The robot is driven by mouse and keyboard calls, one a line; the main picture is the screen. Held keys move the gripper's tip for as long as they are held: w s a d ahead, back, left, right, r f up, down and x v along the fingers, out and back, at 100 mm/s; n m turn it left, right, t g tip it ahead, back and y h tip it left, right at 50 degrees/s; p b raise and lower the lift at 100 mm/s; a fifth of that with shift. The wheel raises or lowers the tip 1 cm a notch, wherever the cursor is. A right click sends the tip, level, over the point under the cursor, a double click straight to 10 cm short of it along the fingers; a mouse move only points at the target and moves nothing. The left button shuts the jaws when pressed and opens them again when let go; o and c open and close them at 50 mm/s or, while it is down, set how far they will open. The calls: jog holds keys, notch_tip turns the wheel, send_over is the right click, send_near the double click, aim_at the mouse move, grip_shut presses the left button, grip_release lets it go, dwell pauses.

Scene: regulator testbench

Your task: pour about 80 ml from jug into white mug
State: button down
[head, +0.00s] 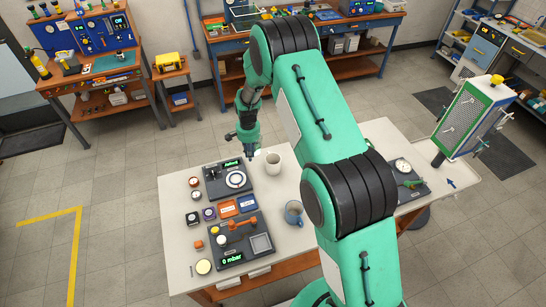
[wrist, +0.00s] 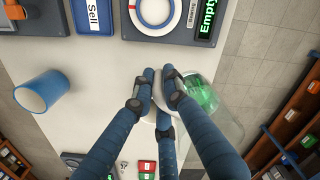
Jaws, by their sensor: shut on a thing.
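The white mug (head: 273,163) stands upright on the pale bench, just right of the upper grey device. In the wrist view, a white rounded surface behind my fingers appears to be this mug, mostly hidden. The jug (wrist: 212,105) is clear, with green showing inside it, right of my fingers in the wrist view. I cannot make it out clearly in the head view. My gripper (wrist: 155,98) is shut on the jug, its hold partly hidden by the fingers. In the head view my gripper (head: 246,136) is at the bench's far edge, near the mug.
A blue mug (head: 294,212) stands nearer on the bench; it also shows in the wrist view (wrist: 41,91). A grey device (head: 228,181) with a round white plate shows "Empty" in the wrist view. Another device (head: 240,246) reads "0 mbar". Small blocks and gauges lie left.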

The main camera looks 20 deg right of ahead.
jog(key=shift+m, duration=0.3)
jog(key=a+f, duration=0.1)
jog(key=w+f, duration=0.1)
jog(key=f, duration=0.1)
jog(key=a+f+p, duration=0.1)
jog(key=f, duration=0.1)
jog(key=shift+w+a, duration=0.25)
jog(key=shift+a, duration=0.1)
jog(key=shift+f, duration=0.55)
jog(key=shift+s, duration=0.1)
